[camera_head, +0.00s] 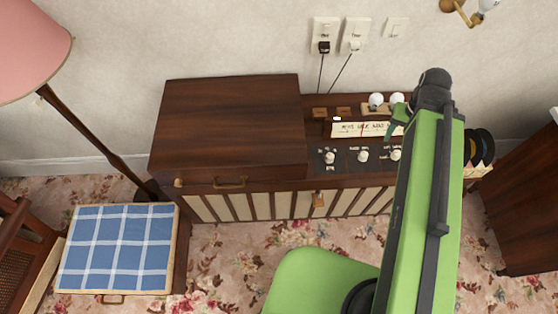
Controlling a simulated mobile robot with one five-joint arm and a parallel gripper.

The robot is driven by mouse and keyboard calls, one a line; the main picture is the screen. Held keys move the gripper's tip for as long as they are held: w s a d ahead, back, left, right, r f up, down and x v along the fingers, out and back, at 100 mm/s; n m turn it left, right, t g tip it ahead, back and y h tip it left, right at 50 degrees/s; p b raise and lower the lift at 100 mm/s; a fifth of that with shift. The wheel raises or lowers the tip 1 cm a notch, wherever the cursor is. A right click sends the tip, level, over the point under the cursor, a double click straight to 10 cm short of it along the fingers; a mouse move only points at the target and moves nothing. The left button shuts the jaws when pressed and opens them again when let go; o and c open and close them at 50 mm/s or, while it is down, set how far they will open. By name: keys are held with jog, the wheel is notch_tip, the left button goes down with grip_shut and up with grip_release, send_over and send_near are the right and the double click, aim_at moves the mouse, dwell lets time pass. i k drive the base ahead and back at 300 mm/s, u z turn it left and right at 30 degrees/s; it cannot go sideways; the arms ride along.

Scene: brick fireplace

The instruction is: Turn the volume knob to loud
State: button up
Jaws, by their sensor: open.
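A brown wooden radio cabinet (230,115) stands against the wall. Its right part has a control panel with a row of white knobs: a left knob (329,157), a middle knob (363,155) and a right knob (396,154), which is close to my arm. The labels are too small to tell which one is the volume knob. A pale dial strip (365,129) lies behind them, and two round white parts (376,101) stand farther back. My gripper (392,122) is over the right side of the panel, mostly hidden by my green arm. It is open, and no object shows in it.
A pink lamp (30,45) stands at the left. A blue checked case (120,248) is on the floral carpet at front left. Wall sockets (325,35) with two cords are behind the cabinet. Another dark wooden cabinet (515,205) is at right.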

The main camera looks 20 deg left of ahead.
aim_at(395, 155)
jog(key=u, duration=2.05)
jog(key=i, duration=0.35)
jog(key=z, duration=0.65)
